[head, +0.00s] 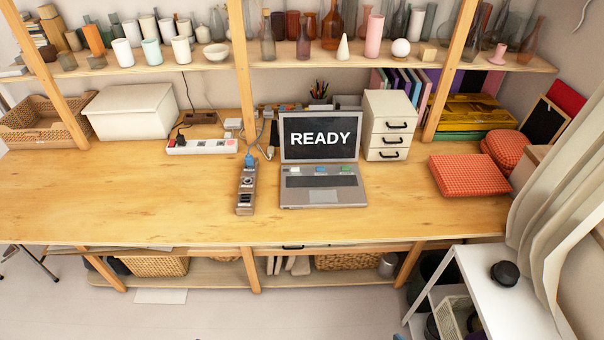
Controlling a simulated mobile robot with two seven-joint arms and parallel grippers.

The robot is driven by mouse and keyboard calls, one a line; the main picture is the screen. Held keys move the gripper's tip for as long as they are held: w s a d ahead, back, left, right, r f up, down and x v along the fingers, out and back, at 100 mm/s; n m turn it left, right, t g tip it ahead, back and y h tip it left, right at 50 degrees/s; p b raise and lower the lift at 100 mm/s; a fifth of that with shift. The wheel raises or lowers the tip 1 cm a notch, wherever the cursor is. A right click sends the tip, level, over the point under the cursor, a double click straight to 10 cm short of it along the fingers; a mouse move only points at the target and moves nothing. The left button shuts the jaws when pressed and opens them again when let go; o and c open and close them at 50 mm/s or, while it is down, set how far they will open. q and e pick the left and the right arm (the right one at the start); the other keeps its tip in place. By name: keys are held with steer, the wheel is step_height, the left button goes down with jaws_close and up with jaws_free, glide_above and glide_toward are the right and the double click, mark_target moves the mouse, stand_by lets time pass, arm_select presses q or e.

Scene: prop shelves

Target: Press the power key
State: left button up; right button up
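An open grey laptop (320,197) stands on the wooden desk, its dark screen (320,135) showing the word READY in white. A row of small coloured keys (320,170) lies above its dark keyboard (321,182). Their labels are too small to read, so I cannot tell which one is the power key. Neither of my grippers is in the head view, and nothing covers the laptop.
A grey power strip (245,199) with a blue plug lies just left of the laptop. A white power strip (215,147) is behind it. White drawers (388,125) stand to the right, near red cushions (468,175). The desk's left and front are clear.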

arm_select(q)
steer(key=shift+w, duration=0.1)
jaws_close()
steer(key=shift+d, duration=0.1)
stand_by(1.4)
